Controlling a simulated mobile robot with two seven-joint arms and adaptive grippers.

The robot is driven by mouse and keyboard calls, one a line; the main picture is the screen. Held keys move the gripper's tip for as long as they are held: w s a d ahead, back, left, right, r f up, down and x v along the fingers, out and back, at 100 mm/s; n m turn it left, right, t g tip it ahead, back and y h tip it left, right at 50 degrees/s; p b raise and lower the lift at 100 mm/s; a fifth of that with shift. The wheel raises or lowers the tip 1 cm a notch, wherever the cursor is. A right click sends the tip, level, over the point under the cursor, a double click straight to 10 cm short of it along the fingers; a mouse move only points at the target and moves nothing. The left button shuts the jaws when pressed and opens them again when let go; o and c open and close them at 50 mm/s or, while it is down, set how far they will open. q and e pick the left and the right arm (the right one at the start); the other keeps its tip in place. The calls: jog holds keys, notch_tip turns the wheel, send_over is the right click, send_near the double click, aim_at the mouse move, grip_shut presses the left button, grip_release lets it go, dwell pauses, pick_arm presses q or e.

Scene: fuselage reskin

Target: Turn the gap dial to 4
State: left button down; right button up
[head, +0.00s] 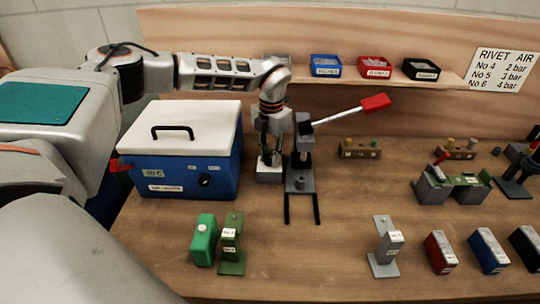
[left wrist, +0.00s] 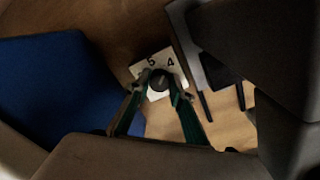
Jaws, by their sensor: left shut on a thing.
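The gap dial is a dark round knob (left wrist: 157,80) on a white block (head: 269,173), beside the grey lever press (head: 302,158). In the left wrist view the white face (left wrist: 143,68) shows the numbers 5 and 4 above the knob. Where the knob's pointer stands is too dark to tell. My left gripper (head: 268,151) points down over the block. In the left wrist view its green-sided fingers (left wrist: 159,91) are shut on the knob, one on each side. In the head view the gripper hides the knob. My right gripper is not in view.
A blue cooler with a white lid (head: 190,128) stands close left of the dial. The press's red-tipped handle (head: 375,103) reaches right. A sign (head: 499,70) lists rivet numbers and bar values. The bench's middle (head: 345,205) is clear.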

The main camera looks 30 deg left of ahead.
pick_arm(q)
jog(key=shift+m, duration=1.2)
jog(key=c, duration=1.8)
grip_release()
jog(key=shift+r, duration=0.1)
notch_tip(320, 180, up, 12)
jog(key=shift+d+f, duration=0.1)
jog(key=shift+d, duration=0.05)
jog(key=shift+s, duration=0.1)
